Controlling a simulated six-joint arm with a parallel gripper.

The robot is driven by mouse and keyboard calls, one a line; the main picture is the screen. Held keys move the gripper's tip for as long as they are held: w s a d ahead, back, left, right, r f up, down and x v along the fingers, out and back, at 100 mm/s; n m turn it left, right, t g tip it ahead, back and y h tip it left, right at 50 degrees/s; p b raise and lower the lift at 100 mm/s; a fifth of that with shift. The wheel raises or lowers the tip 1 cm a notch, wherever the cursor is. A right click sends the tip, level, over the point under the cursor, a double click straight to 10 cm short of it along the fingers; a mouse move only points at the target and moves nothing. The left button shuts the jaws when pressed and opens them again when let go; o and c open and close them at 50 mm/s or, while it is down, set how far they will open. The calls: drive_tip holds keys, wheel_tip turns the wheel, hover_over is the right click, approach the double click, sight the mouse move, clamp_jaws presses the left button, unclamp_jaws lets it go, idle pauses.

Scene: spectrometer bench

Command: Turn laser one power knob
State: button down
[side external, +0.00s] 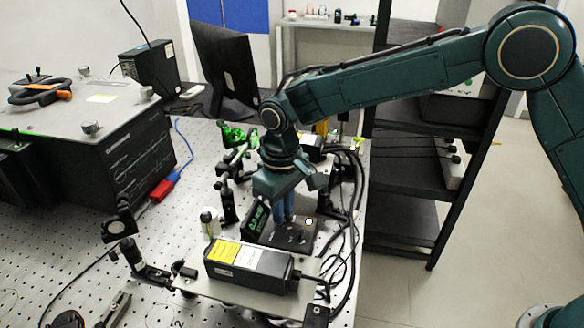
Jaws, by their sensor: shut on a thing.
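My gripper (286,218) points down over a small black control box (298,241) near the bench's right side. Its blue fingers are closed on a small knob on top of that box. The knob is hidden between the fingertips, so its turn angle cannot be told. The box has a tilted display (258,218) with green digits, too small to read surely. A small light-coloured spot shows on the box just right of the fingers. A black laser housing (250,264) with yellow and white labels lies in front of the box.
Black cables (352,205) run along the right of the box. Optic mounts (228,200) and a small bottle (209,222) stand to the left. A large black instrument (142,160) fills the left. A black shelf (405,185) stands behind right.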

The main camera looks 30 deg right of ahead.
drive_tip(key=m, duration=0.5)
drive_tip(key=shift+m, duration=0.4)
idle(0.3)
drive_tip(key=c, duration=1.3)
unclamp_jaws()
drive_tip(key=shift+c, duration=0.2)
drive_tip(key=shift+r, duration=0.1)
wheel_tip(320, 180, up, 14)
